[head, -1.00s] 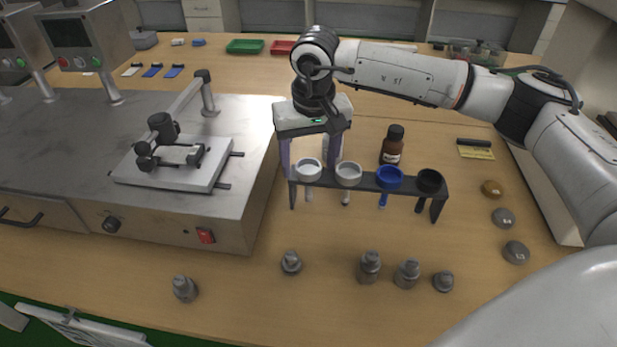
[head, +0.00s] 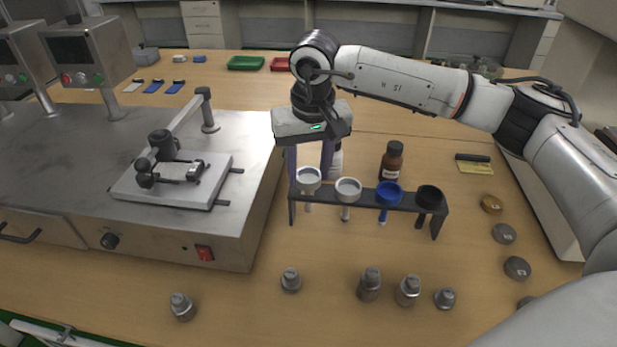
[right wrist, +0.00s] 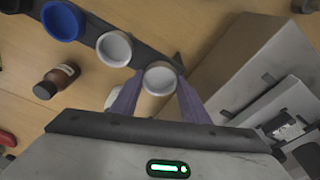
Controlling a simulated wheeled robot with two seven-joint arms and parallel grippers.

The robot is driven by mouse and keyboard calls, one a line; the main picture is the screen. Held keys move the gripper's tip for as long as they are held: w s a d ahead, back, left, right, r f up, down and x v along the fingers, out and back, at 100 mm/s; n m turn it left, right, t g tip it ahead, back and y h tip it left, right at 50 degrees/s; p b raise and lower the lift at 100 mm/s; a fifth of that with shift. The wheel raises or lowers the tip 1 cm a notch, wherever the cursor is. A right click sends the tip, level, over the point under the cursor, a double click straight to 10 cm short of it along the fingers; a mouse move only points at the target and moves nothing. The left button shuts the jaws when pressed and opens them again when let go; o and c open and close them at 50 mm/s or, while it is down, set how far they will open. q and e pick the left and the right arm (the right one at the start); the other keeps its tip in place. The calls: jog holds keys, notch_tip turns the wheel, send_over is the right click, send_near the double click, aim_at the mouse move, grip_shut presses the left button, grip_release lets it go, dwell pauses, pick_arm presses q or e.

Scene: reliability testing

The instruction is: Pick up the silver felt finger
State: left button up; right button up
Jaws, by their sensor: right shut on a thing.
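A black rack (head: 408,206) holds a row of cup-topped felt fingers. From the left in the head view they are a pale silver one (head: 308,181), a second pale silver-white one (head: 348,190), a blue one (head: 389,194) and a black one (head: 429,197). My right gripper (head: 310,172) is above the rack's left end, pointing down, its purple fingers shut on the leftmost silver felt finger. In the right wrist view that felt finger (right wrist: 160,79) lies between the fingertips. It still sits at the rack. My left gripper is not in view.
A brown bottle (head: 392,161) stands behind the rack, and a pale bottle (head: 337,160) is partly hidden behind my gripper. A metal machine (head: 225,235) is close on the left. Several metal weights (head: 369,284) stand in front.

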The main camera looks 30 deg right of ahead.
notch_tip(320, 180, up, 16)
dwell(0.4)
jog(key=b, duration=0.4)
send_over(309, 182)
jog(key=shift+f, duration=4.05)
jog(key=shift+w, duration=0.1)
